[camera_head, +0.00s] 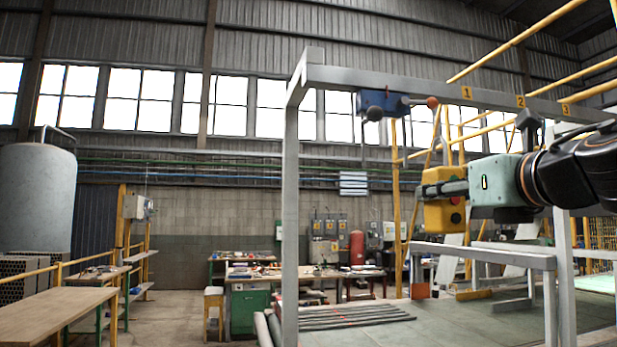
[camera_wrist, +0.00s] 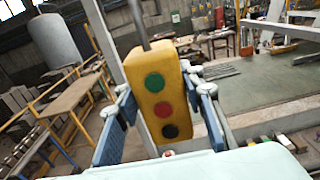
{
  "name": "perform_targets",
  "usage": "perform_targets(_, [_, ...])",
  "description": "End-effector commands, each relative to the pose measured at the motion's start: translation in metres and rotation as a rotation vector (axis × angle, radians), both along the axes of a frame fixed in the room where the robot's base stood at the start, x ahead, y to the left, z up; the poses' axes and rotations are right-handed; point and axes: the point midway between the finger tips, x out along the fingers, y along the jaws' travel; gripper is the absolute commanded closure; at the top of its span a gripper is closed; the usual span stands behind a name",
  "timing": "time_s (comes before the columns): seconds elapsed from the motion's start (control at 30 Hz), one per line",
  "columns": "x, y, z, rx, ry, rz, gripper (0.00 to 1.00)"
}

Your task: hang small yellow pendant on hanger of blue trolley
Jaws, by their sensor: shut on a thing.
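The small yellow pendant (camera_head: 437,215) is a box with rounded edges, held in my gripper (camera_head: 455,188) at the right of the head view. In the wrist view the pendant (camera_wrist: 155,90) shows green, red and black buttons, with a finger on each side, and a grey stem rises from its top. The blue trolley (camera_head: 382,103) sits on the overhead grey beam, up and to the left of the pendant, clearly apart from it. A thin dark piece (camera_head: 363,140) hangs below the trolley; I cannot tell its exact shape.
The grey beam (camera_head: 400,78) bears numbers 1, 2 and 3 and stands on a grey post (camera_head: 290,200). Yellow rails (camera_head: 520,40) lie behind at right. Workbenches (camera_head: 300,275) stand far back. The space between pendant and trolley looks open.

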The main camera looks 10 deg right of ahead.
Motion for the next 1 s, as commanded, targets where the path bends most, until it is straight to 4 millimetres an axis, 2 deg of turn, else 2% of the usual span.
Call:
perform_targets(0.03, [-0.008,0.000,0.008,0.000,-0.003,0.001,1.00])
perform_targets(0.1, [-0.012,0.002,0.011,0.000,-0.002,0.009,1.00])
perform_targets(0.27, [-0.009,0.004,0.011,0.001,0.000,0.014,1.00])
perform_targets(1.0, [0.049,0.006,0.010,-0.001,0.001,0.014,1.00])
